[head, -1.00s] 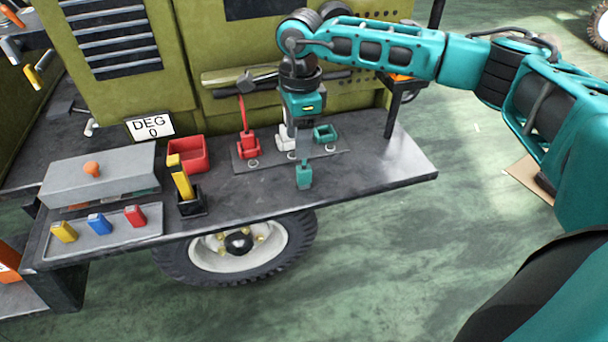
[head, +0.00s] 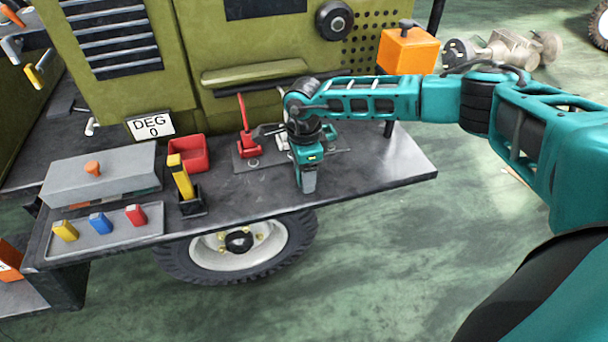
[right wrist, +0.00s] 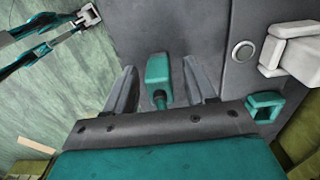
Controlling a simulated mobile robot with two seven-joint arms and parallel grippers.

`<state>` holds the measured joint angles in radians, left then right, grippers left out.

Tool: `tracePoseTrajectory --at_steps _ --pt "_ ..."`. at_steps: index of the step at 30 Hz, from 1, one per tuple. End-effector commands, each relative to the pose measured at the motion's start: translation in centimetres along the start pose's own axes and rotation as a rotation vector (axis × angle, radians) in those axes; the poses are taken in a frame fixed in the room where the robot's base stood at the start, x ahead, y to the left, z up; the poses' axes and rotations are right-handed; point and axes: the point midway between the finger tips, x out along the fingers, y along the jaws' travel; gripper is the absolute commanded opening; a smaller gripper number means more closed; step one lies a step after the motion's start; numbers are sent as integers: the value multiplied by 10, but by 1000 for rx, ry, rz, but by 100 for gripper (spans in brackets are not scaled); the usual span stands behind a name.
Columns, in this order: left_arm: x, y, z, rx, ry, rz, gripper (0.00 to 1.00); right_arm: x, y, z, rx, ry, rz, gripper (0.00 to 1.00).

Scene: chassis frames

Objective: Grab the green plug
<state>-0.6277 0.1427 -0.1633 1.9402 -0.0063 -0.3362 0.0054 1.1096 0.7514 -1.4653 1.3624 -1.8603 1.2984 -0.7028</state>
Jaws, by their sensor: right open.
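The green plug (right wrist: 157,72) stands between the spread fingers of my right gripper (right wrist: 160,82) in the right wrist view, with a visible gap on either side. Its darker narrow end points toward the gripper's palm. In the head view my right gripper (head: 308,182) points down just above the front part of the bench and hides the plug. The right gripper is open and holds nothing. A green open socket (right wrist: 264,107) lies to the lower right of the plug in the right wrist view. My left gripper is not seen in the head view.
A white socket (right wrist: 293,52) is near the green one. Left on the bench (head: 385,165) are a red lever (head: 246,143), a red bin (head: 188,154), a yellow-and-black piece (head: 181,180) and a grey box (head: 100,176). The bench's right end is clear.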

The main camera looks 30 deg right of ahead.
Motion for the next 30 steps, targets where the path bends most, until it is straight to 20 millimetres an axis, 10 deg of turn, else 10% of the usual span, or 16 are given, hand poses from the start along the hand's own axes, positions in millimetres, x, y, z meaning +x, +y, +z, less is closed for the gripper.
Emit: tracePoseTrajectory --at_steps 9,30 --pt "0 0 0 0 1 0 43 6 0 0 0 -1 -2 54" --pt "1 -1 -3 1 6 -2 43 5 0 0 1 -1 -2 0"
